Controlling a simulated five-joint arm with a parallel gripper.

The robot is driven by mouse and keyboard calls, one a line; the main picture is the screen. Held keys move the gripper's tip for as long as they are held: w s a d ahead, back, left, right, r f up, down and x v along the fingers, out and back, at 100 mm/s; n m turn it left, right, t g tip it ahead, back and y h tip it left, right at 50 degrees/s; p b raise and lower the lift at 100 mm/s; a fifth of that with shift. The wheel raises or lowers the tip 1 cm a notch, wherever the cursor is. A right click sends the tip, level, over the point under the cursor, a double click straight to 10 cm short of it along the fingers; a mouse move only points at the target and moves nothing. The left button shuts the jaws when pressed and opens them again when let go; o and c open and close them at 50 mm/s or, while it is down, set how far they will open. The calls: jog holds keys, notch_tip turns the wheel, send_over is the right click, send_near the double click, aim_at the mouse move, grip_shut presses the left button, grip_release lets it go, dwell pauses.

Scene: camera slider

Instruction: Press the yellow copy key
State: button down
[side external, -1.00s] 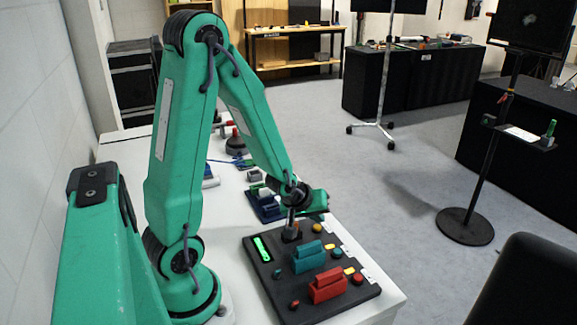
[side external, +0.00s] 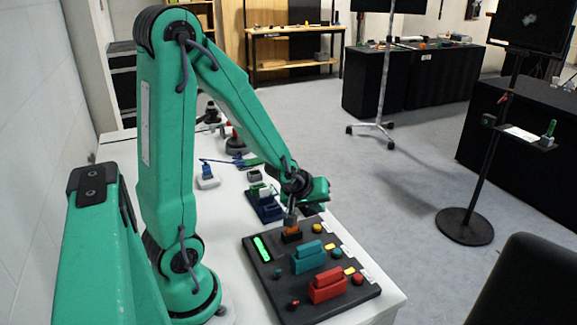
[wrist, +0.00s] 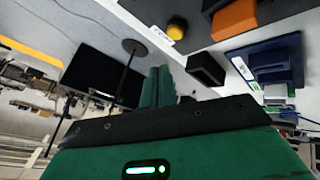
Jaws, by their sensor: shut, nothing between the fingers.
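A dark control panel (side external: 265,275) lies on the white table, with orange (side external: 291,236), teal (side external: 307,257) and red (side external: 328,286) blocks on it. A round yellow key (side external: 317,228) is at its far right corner; it also shows in the wrist view (wrist: 176,28). I cannot tell which of these is the copy key. My gripper (side external: 318,188) is shut and empty above the panel's far end, apart from the round yellow key. Its green fingers show in the wrist view (wrist: 158,85).
A blue tray (side external: 265,206) stands just behind the panel. A black box (wrist: 205,68) is near the table edge in the wrist view. A green lit strip (side external: 262,248) is on the panel's left.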

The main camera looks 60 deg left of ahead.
jog(key=shift+r, duration=1)
jog(key=s+d+r+m+g+h, duration=0.1)
jog(key=s+d+r+m+h, duration=0.1)
jog(key=s+d+r+m, duration=0.9)
jog(key=v, duration=0.4)
jog(key=shift+d, duration=0.2)
